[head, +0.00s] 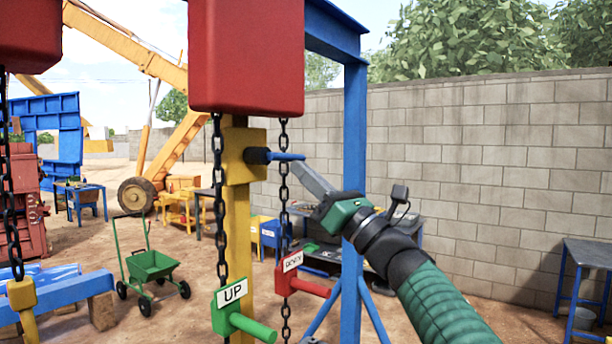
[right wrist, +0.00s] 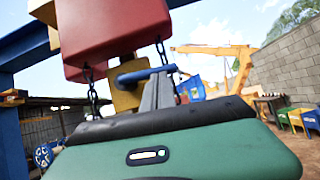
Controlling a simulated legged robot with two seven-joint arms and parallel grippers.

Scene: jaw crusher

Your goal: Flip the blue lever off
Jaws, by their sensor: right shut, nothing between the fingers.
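The blue lever (head: 287,156) sticks out to the right from a dark round hub on the yellow box (head: 240,157) of the yellow post, just under a red block. In the right wrist view the blue lever (right wrist: 147,74) lies across the front of my fingers, close to their tips. My right gripper (head: 298,166) is shut and empty, its fingertips right by the lever's outer end. It also shows in the right wrist view (right wrist: 158,82). I cannot tell whether the fingertips touch the lever. My left gripper is not in view.
A red block (head: 246,55) hangs above, with chains (head: 219,190) on both sides. Below are a green handle marked UP (head: 250,325) and a red handle (head: 308,287) with a white label. A blue steel post (head: 354,170) stands just behind my right gripper.

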